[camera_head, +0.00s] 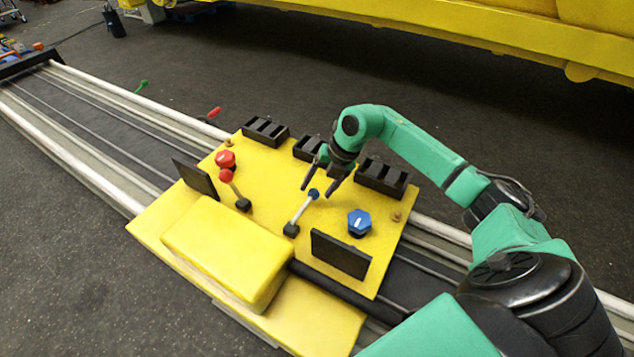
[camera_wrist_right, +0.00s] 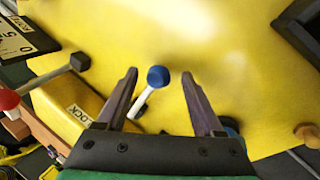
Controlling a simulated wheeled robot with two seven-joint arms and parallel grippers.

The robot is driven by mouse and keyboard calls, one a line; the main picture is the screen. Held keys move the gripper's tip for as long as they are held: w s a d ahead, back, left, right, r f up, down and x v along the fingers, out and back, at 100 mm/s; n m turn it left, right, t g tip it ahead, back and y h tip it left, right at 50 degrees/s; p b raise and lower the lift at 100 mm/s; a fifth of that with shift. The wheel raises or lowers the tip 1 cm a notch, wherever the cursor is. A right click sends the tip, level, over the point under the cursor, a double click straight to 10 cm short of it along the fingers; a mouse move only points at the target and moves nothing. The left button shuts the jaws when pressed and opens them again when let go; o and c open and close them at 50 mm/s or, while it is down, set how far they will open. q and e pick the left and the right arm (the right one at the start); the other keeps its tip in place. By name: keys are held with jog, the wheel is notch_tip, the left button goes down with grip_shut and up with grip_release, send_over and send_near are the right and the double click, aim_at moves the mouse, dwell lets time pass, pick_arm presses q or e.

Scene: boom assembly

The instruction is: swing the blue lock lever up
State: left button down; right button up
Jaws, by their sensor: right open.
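The blue lock lever (camera_head: 302,212) stands on the yellow panel, a pale rod with a blue ball on top and a black base. Its rod leans toward the upper right in the head view. My right gripper (camera_head: 318,188) is open, with its fingers near the blue ball. In the right wrist view the blue ball (camera_wrist_right: 158,76) lies between the two spread fingertips, apart from both. A label reading "LOCK" shows beside the lever's lower end there. The left gripper is not in view.
A red-ball lever (camera_head: 235,190) and a red knob (camera_head: 225,160) are to the left on the yellow panel (camera_head: 275,170). A blue knob (camera_head: 359,222) and an upright black plate (camera_head: 340,254) stand to the right. Black blocks (camera_head: 382,176) line the far edge.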

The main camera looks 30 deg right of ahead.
jog(key=shift+a+f, duration=0.25)
jog(key=shift+s+a, duration=0.1)
jog(key=shift+s, duration=0.05)
grip_shut()
dwell(1.2)
